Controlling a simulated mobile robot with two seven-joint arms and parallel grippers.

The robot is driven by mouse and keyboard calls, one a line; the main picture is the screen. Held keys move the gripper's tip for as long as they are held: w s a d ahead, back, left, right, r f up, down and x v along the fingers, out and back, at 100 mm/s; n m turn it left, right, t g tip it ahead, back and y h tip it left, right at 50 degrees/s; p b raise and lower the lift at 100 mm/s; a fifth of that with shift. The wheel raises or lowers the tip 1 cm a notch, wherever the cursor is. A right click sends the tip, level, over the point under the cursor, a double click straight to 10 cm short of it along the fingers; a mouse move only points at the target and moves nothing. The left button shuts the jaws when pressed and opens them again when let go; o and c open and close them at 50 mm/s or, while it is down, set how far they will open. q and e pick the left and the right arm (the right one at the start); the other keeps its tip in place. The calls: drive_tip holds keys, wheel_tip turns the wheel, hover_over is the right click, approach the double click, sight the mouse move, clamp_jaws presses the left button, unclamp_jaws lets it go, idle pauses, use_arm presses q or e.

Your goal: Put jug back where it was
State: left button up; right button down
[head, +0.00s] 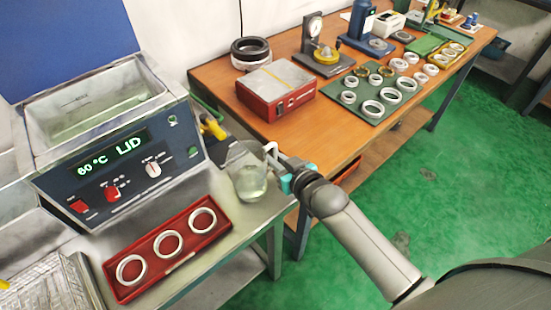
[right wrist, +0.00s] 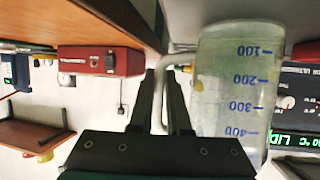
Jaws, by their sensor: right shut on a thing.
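The jug (head: 247,180) is a clear measuring jug with a pale handle and what looks like some liquid in it. It appears at the right end of the steel bench (head: 226,238), beside the heated bath (head: 110,140). My right gripper (head: 278,170) is shut on the jug's handle. In the right wrist view the jug (right wrist: 232,85) shows blue volume marks, and its handle sits between the fingers of the gripper (right wrist: 165,85). I cannot tell whether the jug's base touches the bench. My left gripper is not in view.
A red tray (head: 151,254) with three rings lies on the bench in front of the bath. A wire basket (head: 45,290) is at the lower left. The wooden table (head: 262,122) to the right carries a red box (head: 275,92), a dial gauge stand and several rings on a green mat.

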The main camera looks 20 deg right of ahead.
drive_tip(key=c, duration=0.9)
unclamp_jaws()
drive_tip(key=shift+f, duration=0.1)
drive_tip(key=shift+s+r, duration=0.2)
drive_tip(key=p+v, duration=0.3)
drive_tip(key=v, duration=0.8)
drive_tip(key=shift+s+d+r, duration=0.1)
drive_tip(key=shift+s+d, duration=0.1)
drive_tip(key=shift+s, duration=0.1)
